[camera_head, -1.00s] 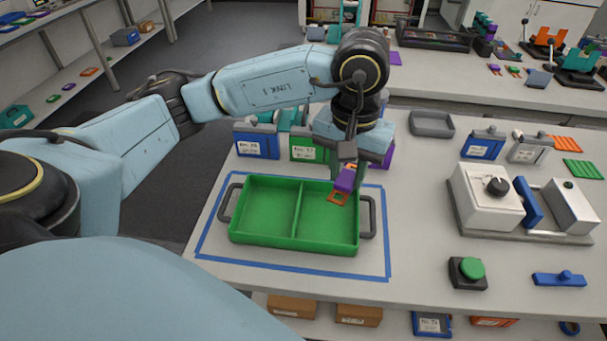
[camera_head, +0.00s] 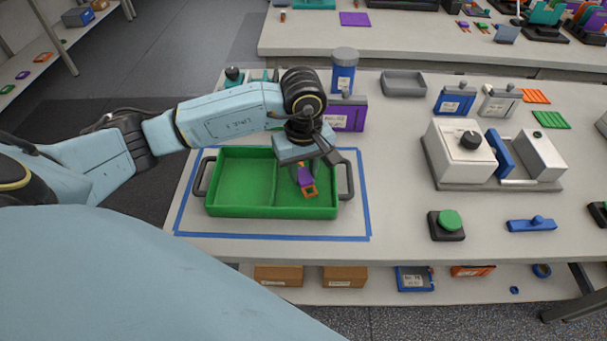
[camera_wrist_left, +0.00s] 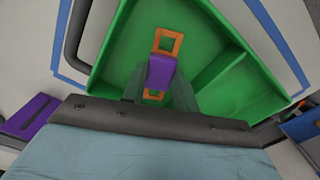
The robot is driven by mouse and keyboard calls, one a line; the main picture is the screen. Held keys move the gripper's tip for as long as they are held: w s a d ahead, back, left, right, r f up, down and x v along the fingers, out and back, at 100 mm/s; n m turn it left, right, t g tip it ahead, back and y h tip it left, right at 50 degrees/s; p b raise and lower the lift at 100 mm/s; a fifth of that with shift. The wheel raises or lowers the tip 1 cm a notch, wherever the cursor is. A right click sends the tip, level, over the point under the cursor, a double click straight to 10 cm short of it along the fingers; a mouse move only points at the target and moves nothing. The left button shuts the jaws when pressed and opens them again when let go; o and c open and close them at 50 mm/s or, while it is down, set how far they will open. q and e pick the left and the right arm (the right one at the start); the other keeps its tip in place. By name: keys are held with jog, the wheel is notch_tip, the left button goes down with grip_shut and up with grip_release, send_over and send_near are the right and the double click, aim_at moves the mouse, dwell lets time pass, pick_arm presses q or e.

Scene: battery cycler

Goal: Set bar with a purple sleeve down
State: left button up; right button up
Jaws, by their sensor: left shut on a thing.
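The bar with a purple sleeve (camera_head: 305,176) has orange square ends. My left gripper (camera_head: 303,170) is shut on it, over the right compartment of the green tray (camera_head: 240,211). In the left wrist view, the purple sleeve (camera_wrist_left: 161,72) lies between the fingers of my left gripper (camera_wrist_left: 160,90), with an orange end reaching out past them. The tray floor (camera_wrist_left: 120,48) shows behind the bar; I cannot tell whether the bar touches it. My right gripper is not in view.
Blue tape (camera_head: 270,237) outlines the tray's place. Purple and blue holders (camera_head: 346,115) stand close behind the tray. A white device with a black knob (camera_head: 460,150), a green button (camera_head: 449,221) and a grey tray (camera_head: 404,84) are to the right. The table between is clear.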

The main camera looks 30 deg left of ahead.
aim_at(303, 175)
pick_arm(q)
jog(key=shift+f, duration=1.05)
jog(key=shift+f+b, duration=0.2)
jog(key=shift+b, duration=0.1)
jog(key=o, duration=1)
jog(key=shift+r, duration=0.1)
jog(key=shift+r, duration=0.1)
notch_tip(303, 175, up, 12)
jog(key=shift+r, duration=0.1)
